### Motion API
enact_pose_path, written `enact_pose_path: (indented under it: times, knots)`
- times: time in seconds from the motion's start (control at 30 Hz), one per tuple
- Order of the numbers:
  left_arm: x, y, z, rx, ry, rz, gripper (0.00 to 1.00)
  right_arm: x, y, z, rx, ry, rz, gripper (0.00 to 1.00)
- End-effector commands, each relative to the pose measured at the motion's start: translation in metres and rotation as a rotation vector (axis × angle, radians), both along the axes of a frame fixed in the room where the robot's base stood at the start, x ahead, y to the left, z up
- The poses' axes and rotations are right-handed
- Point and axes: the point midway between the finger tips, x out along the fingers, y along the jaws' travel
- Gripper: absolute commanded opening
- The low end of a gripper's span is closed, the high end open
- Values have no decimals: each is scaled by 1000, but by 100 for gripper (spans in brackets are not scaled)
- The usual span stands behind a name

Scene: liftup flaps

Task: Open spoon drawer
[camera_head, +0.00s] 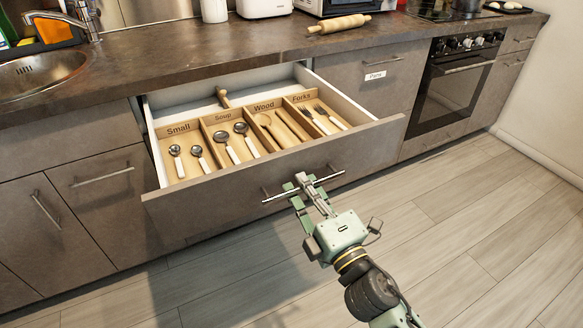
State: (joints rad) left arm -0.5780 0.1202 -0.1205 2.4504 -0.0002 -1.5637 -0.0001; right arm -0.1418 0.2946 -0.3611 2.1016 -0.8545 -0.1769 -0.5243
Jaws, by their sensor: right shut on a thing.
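The spoon drawer (217,208) stands pulled well out from the grey cabinet under the counter. Its bar handle (275,198) runs across the front panel. My right gripper (306,182) is shut on this handle, near its middle. Inside the drawer is a wooden divider tray (180,130) with compartments labelled Small, Soup, Wood and Forks. Small spoons (198,152), soup spoons (241,128), a wooden spoon (265,119) and forks (320,110) lie in them. My left gripper is not in view.
The counter (200,62) holds a sink (40,72) at left and a rolling pin (339,24). A closed drawer labelled Pans (376,76) and an oven (455,88) stand to the right. The wood floor (470,220) in front is clear.

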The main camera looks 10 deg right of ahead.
Motion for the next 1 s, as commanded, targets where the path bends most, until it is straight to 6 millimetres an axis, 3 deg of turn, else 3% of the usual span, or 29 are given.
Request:
enact_pose_path:
  times: [0.1, 0.3, 0.83, 0.87, 1.0]
  knots:
    - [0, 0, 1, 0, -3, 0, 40, -18, -6, -2, 1, 4, -1, 0]
    - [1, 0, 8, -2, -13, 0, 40, -37, -12, -1, 1, 1, -1, 0]
    - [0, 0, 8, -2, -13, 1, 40, -43, -15, 0, 0, -1, -1, 0]
    - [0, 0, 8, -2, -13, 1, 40, -43, -15, 0, -1, 0, -1, 11]
    - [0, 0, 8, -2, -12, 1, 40, -43, -14, 0, -1, 0, -1, 23]
